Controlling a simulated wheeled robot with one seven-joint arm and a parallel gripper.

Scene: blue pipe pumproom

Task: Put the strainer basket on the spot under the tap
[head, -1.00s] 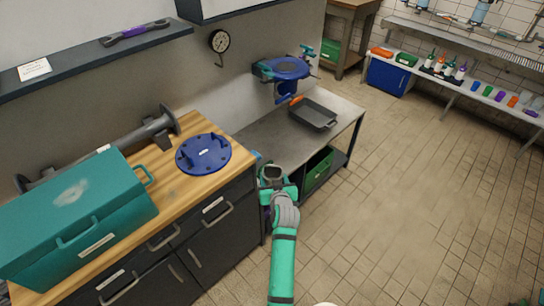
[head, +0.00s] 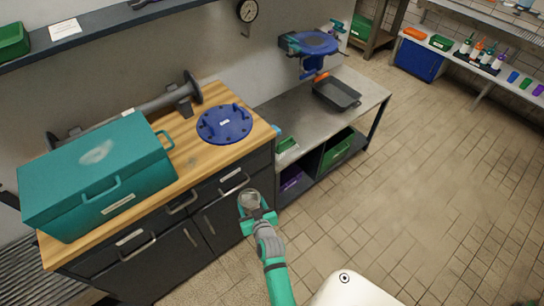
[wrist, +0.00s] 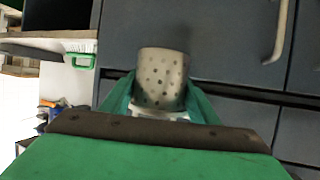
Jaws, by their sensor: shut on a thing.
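The strainer basket is a perforated metal cup (wrist: 161,78), held between the two green fingers of my gripper (wrist: 160,105) in the wrist view. In the head view the basket (head: 250,199) shows as a small grey round shape at the tip of my gripper (head: 254,210), in front of the dark cabinet drawers. The tap appears to be the blue fitting with an orange tip (head: 318,76) on the wall unit above the metal bench (head: 285,105). A dark grey tray (head: 337,95) sits on the bench near it. I cannot make out a marked spot.
A teal toolbox (head: 100,175), a grey pipe and a blue flange (head: 224,124) stand on the wooden worktop (head: 190,165). Green and purple crates (head: 338,148) sit under the metal bench. The tiled floor at right is clear.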

